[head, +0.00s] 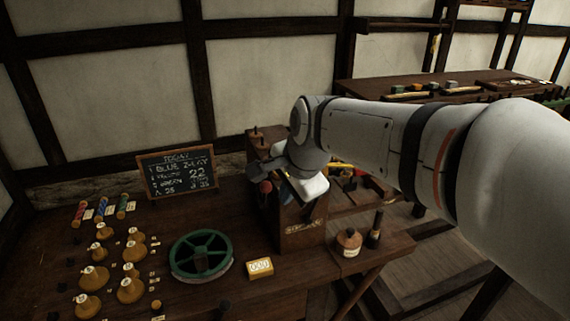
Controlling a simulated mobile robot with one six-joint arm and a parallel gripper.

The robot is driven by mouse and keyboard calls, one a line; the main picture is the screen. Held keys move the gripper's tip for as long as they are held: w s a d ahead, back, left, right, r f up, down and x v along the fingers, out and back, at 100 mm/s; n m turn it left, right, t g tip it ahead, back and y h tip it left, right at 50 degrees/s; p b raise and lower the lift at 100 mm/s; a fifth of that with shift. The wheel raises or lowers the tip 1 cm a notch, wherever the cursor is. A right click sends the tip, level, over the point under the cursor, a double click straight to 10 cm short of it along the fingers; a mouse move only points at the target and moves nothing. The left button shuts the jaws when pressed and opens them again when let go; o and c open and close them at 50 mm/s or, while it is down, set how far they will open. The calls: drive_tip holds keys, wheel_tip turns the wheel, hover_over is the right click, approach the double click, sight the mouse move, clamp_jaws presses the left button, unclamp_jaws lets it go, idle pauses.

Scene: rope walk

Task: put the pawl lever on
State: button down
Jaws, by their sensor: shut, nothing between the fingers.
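My gripper (306,208) points down at the wooden block stand (300,238) with a small label on its front. Its white body hides part of the stand's top. The fingers are small and dark here, with nothing seen held between them. A red-ended knob or handle (265,187) shows at the stand's left side, just left of my gripper. I cannot tell whether it belongs to the pawl lever, and I cannot pick out the lever with certainty. A green spoked wheel (202,254) lies flat on the bench, left of the stand.
The dark bench (140,215) carries several tan bobbin-like pieces (131,290), coloured rope samples (101,207) and a chalkboard (177,171). A yellow counter box (260,268) sits in front. A round jar (348,242) and a dark bottle (375,230) stand right of the stand.

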sight(265, 195)
drive_tip(key=w+a+f, duration=0.2)
drive_tip(key=w+f, duration=0.1)
drive_tip(key=w, duration=0.2)
drive_tip(key=shift+w+a, duration=0.15)
drive_tip(key=shift+a, duration=0.15)
